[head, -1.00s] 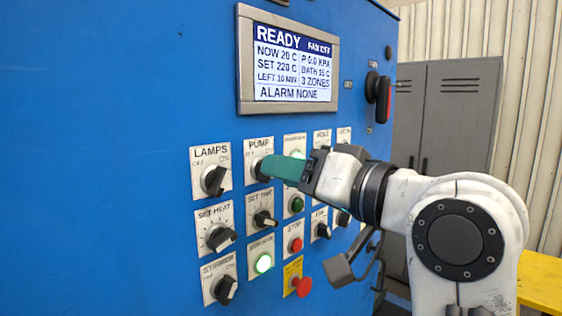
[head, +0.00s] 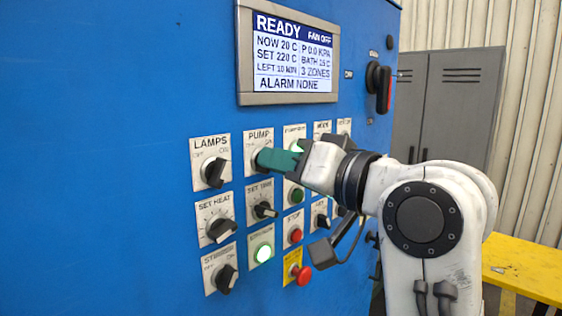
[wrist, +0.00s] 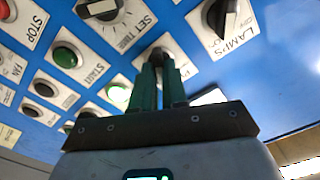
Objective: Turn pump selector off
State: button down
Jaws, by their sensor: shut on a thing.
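The pump selector's white plate, labelled PUMP (head: 259,137), is in the top row of the blue panel, right of LAMPS. Its knob is mostly hidden behind my fingers in the head view. In the wrist view the dark pump knob (wrist: 158,55) shows between the green fingertips. My gripper (head: 264,158) reaches in from the right, its green fingers shut on the knob. The gripper also shows in the wrist view (wrist: 158,68). The knob's pointing direction cannot be made out.
The LAMPS knob (head: 214,172) is close on the left and the SET TIME knob (head: 264,210) just below. The display (head: 289,55) is above. A yellow table (head: 525,268) stands at right.

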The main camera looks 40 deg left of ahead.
jog(key=shift+b, duration=0.3)
jog(key=n+b, duration=0.6)
jog(key=n, duration=0.5)
jog(key=shift+s+n+b, duration=0.15)
jog(key=shift+n+b, duration=0.15)
jog(key=shift+b, duration=0.1)
dwell(0.4)
jog(key=c, duration=1.2)
grip_release()
jog(key=shift+o, duration=0.2)
jog(key=shift+d, duration=0.1)
jog(key=d+b, duration=0.2)
jog(key=d, duration=0.8)
jog(key=shift+s+d, duration=0.3)
jog(key=shift+s, duration=0.15)
